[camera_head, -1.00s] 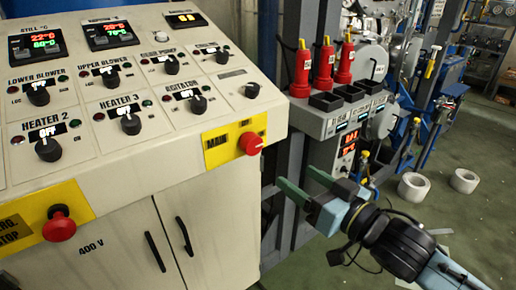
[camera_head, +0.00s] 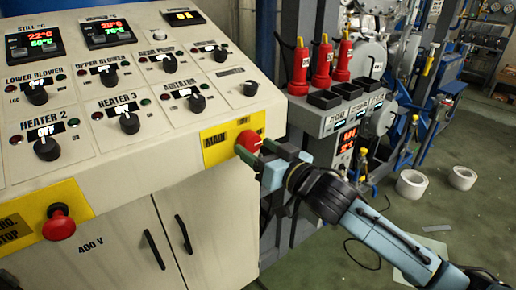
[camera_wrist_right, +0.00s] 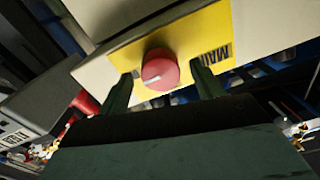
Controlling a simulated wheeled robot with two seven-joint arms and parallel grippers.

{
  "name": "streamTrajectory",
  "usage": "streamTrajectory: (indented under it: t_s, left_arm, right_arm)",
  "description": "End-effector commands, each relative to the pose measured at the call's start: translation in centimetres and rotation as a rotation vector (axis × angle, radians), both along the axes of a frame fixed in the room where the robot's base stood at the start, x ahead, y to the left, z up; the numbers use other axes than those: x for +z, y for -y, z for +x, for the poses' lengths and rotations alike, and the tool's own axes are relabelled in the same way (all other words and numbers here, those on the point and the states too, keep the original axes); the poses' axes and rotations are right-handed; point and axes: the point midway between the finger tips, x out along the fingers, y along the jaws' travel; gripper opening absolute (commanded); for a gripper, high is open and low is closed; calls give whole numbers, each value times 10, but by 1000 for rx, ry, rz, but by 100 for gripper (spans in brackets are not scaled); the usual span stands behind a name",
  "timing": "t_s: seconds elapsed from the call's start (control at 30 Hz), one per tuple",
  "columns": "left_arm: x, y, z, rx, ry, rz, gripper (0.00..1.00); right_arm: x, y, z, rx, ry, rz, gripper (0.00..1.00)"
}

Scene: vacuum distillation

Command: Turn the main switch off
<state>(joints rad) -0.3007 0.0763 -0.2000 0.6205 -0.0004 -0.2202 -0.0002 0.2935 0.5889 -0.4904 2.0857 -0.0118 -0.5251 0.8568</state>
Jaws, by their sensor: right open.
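The main switch (camera_head: 249,142) is a red round knob on a yellow plate marked MAIN (camera_head: 218,143), at the right end of the control console's front edge. My right gripper (camera_head: 263,155) is at the knob, its green fingers reaching toward it from the right. In the right wrist view, the red knob (camera_wrist_right: 160,70) with a white mark shows between the two open fingers (camera_wrist_right: 163,88), one on each side. I see a gap on both sides, so the fingers are not closed on it. My left gripper is not in view.
The cream console (camera_head: 110,190) carries several black knobs and displays. A red emergency stop button (camera_head: 59,222) sits at its lower left. White rolls (camera_head: 412,185) lie on the green floor.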

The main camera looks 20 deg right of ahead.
Motion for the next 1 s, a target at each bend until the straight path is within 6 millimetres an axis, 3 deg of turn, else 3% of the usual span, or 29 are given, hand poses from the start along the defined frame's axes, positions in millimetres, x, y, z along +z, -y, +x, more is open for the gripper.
streamTrajectory:
  t_s: [0.37,0.7,1.0]
  left_arm:
    - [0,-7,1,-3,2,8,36]
    - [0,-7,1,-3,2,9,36]
    - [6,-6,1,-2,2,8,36]
  right_arm:
    - [0,-2,4,0,0,0,65]
    - [0,-2,4,0,0,0,22]
    - [1,-2,4,0,12,-37,22]
